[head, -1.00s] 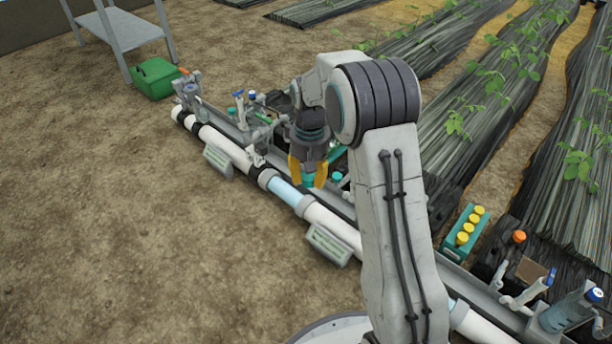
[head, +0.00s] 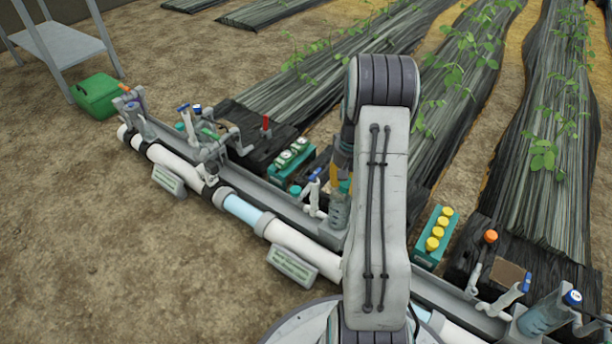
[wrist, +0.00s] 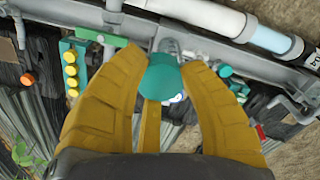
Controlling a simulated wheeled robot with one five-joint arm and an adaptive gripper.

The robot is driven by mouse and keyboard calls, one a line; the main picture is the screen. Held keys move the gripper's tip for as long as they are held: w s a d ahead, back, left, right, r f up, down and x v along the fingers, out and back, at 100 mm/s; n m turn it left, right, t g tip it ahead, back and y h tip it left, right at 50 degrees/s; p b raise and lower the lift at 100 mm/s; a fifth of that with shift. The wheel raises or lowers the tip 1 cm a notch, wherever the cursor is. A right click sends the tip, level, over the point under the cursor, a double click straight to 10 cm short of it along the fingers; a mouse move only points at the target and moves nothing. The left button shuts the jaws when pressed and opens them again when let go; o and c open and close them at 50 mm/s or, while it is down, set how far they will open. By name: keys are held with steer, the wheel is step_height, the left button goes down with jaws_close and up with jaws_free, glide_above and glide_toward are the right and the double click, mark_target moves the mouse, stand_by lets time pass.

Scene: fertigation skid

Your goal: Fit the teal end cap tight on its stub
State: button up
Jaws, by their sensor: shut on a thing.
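The teal end cap (wrist: 162,77) is held between the yellow fingertips of my gripper (wrist: 163,72) in the wrist view. In the head view my arm hides most of my gripper; one yellow finger (head: 335,175) shows at the arm's left edge. A bit of teal (head: 345,187) shows just below that finger, above a clear grey cylinder (head: 338,212) on the rail. I cannot tell whether the cap touches anything below it. I cannot pick out its stub with certainty; the cap, fingers and arm cover that area.
A grey rail (head: 290,208) with valves and a white pipe (head: 300,245) run across the skid. A teal rack with yellow caps (head: 435,238) stands right of my arm. A teal box with round white-and-green tops (head: 290,160) stands to the left. A green can (head: 97,95) is far left.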

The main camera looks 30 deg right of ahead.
steer(key=s+d+f+m+b, duration=0.1)
steer(key=s+d+f+m, duration=0.2)
steer(key=s+d+f, duration=0.35)
steer(key=m+b, duration=0.3)
steer(key=m, duration=1.4)
glide_above(475, 289)
steer(key=shift+s+a+f, duration=0.1)
steer(key=shift+f, duration=7.4)
steer(key=n, duration=0.4)
steer(key=shift+f, duration=0.15)
steer(key=n, duration=0.4)
steer(key=shift+f+n, duration=0.1)
steer(key=shift+n, duration=0.3)
steer(key=n, duration=0.4)
steer(key=shift+f+n, duration=0.1)
steer(key=shift+n, duration=0.3)
steer(key=n, duration=0.5)
steer(key=shift+f+n, duration=0.15)
steer(key=shift+n, duration=0.15)
steer(key=shift+f+n, duration=0.3)
steer(key=shift+f, duration=1.2)
steer(key=shift+f, duration=1.2)
